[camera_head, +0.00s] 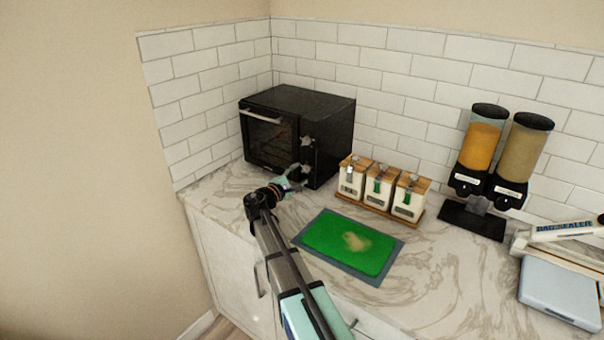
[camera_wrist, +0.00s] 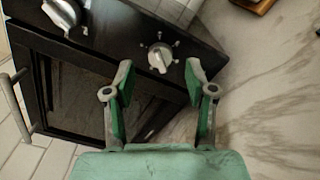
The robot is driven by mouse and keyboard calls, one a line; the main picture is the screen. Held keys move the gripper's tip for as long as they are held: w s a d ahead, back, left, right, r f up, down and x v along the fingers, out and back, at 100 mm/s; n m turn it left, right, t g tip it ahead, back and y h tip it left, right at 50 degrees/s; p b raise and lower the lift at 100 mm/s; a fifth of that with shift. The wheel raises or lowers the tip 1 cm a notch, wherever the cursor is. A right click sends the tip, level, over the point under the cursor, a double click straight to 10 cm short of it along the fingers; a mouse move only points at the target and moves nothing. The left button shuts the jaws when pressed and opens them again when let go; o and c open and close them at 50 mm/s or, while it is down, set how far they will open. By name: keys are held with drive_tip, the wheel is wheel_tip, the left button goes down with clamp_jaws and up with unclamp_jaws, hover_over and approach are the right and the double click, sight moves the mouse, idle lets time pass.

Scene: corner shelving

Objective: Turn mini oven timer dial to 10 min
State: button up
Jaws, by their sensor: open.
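The black mini oven (camera_head: 318,133) stands in the counter corner with its door shut. In the wrist view its front panel (camera_wrist: 125,22) carries a silver dial (camera_wrist: 160,57) with marks around it and a second silver knob (camera_wrist: 64,13) at upper left. I cannot read the labels or tell which is the timer. My gripper (camera_wrist: 157,78) is open and empty, its green-padded fingers on either side of the marked dial's lower area, seemingly apart from it. In the head view my gripper (camera_head: 296,178) is at the oven's lower right front and partly covers the panel there.
A green mat in a grey frame (camera_head: 350,243) lies on the marble counter in front of the oven. Three canisters (camera_head: 380,188) on a wooden tray stand right of the oven. Two dispensers (camera_head: 500,160) and a bag sealer (camera_head: 565,230) are farther right.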

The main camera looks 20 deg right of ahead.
drive_tip(key=v, duration=0.9)
